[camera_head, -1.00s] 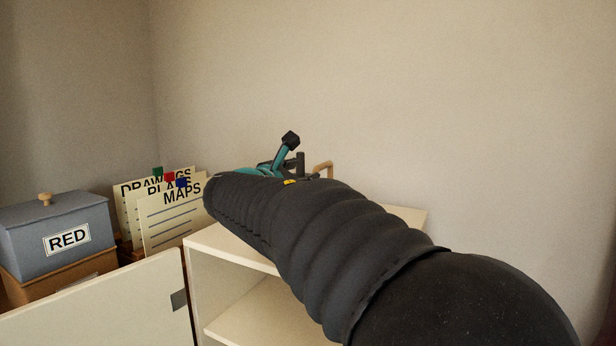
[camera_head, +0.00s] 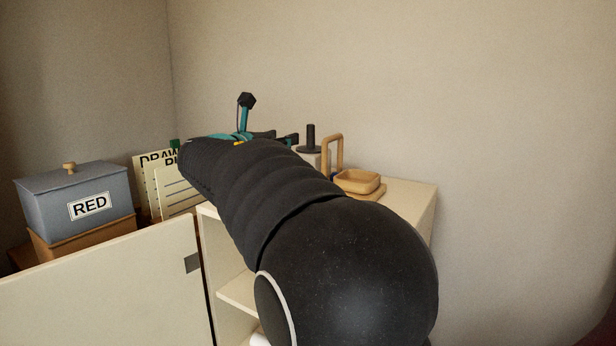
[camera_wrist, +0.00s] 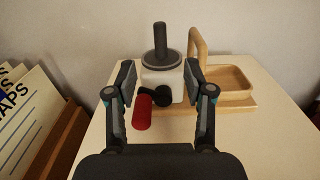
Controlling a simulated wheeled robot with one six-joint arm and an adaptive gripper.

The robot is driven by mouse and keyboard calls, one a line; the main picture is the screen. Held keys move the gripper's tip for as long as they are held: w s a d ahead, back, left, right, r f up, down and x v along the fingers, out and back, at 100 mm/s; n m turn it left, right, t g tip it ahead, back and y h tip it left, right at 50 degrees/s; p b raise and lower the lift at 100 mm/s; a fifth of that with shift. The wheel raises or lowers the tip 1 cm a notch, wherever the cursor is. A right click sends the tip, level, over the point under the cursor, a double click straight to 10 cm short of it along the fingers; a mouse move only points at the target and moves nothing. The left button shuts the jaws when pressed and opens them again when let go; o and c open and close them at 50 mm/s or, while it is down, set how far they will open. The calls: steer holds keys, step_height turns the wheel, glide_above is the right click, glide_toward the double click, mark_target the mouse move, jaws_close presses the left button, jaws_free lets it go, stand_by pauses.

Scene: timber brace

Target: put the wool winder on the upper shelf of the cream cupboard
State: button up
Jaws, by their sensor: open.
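The wool winder, with a white body, black disc and spindle and a red crank grip, stands upright on top of the cream cupboard. In the wrist view the wool winder (camera_wrist: 163,86) is between the two fingers of my open gripper (camera_wrist: 160,82), with gaps showing at both sides. In the head view the spindle and disc of the wool winder (camera_head: 310,140) show beyond my arm. My gripper (camera_head: 268,137) is partly hidden there by my arm. The cream cupboard (camera_head: 412,205) is open at the front; part of an inner shelf (camera_head: 237,298) shows, the rest hidden by my arm.
A wooden tray-like piece with an upright loop handle (camera_head: 358,182) stands right beside the winder. The cupboard door (camera_head: 110,285) is swung open at the left. A grey box labelled RED (camera_head: 75,200) and upright cards (camera_head: 175,190) stand behind it. A wall closes the back.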

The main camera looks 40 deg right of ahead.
mark_target(309, 128)
steer(key=x, duration=0.8)
steer(key=shift+d, duration=0.2)
steer(key=shift+p+x, duration=0.5)
steer(key=shift+x, duration=2.2)
steer(key=shift+r, duration=0.2)
jaws_close()
steer(key=shift+r, duration=0.15)
